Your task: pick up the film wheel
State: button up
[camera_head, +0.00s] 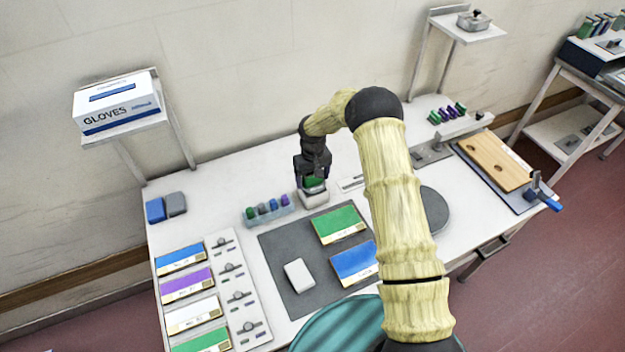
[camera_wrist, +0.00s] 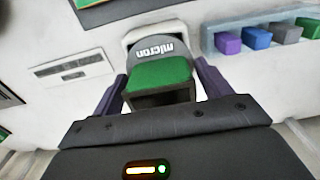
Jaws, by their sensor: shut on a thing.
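The film wheel, as I take it, is a piece with a rounded grey top marked "micron" and a green face; it shows in the wrist view (camera_wrist: 160,72) and as a small green patch in the head view (camera_head: 313,183). My gripper (camera_head: 314,176) points down over it at the back of the table. In the wrist view the two dark purple fingers of my gripper (camera_wrist: 163,88) are shut on its sides. A white base (camera_head: 314,199) lies under or behind it; I cannot tell whether they touch.
A clear rack (camera_head: 268,215) of coloured blocks stands just left of the white base. A dark mat (camera_head: 280,258) with green and blue cards and a white block lies in front. A grey disc (camera_head: 434,208) and a wooden board (camera_head: 492,160) lie right. A glove box (camera_head: 117,103) sits on the left shelf.

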notch_tip(320, 180, up, 9)
jog(key=b, duration=0.3)
jog(key=shift+r, duration=0.1)
dwell(0.4)
notch_tip(320, 180, up, 8)
jog(key=p, duration=0.5)
dwell(0.9)
dwell(0.4)
